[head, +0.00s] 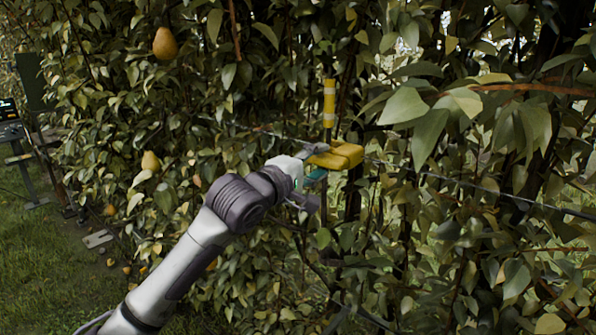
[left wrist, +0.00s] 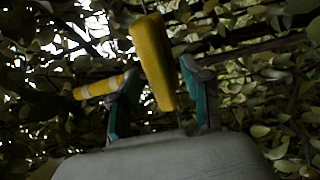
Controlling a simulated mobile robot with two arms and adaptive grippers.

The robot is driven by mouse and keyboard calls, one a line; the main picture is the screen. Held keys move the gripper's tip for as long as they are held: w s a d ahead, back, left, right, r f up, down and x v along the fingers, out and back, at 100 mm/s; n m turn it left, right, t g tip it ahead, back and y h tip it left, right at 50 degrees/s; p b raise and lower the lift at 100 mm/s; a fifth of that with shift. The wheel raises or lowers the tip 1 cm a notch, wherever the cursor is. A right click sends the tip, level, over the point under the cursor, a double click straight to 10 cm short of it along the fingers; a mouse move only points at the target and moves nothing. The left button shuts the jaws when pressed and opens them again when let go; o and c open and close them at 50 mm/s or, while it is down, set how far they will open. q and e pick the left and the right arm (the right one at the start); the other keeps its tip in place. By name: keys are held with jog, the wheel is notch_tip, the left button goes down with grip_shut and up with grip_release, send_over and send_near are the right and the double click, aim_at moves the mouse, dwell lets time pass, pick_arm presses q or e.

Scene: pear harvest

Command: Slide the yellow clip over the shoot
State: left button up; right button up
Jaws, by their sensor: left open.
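The yellow clip (head: 346,156) is a blocky yellow piece beside the wire in the head view. In the left wrist view the clip (left wrist: 152,62) stands between my finger pads, with visible gaps at the lower sides. My left gripper (head: 318,161) is open around its near end. The shoot (head: 329,103), upright with yellow bands, rises just above and behind the clip. It also shows in the left wrist view (left wrist: 100,87), beside the left finger. Whether the clip goes around the shoot or only stands against it, I cannot tell. My right gripper is out of view.
A thin wire (head: 480,187) runs across the dense foliage. Large leaves (head: 430,115) hang close on the right. Pears (head: 165,43) hang on the left. Grass (head: 40,250) lies open at lower left, with a screen (head: 8,110) at the left edge.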

pick_arm(q)
jog(key=v, duration=1)
jog(key=shift+s+a, duration=0.15)
jog(key=shift+a, duration=0.1)
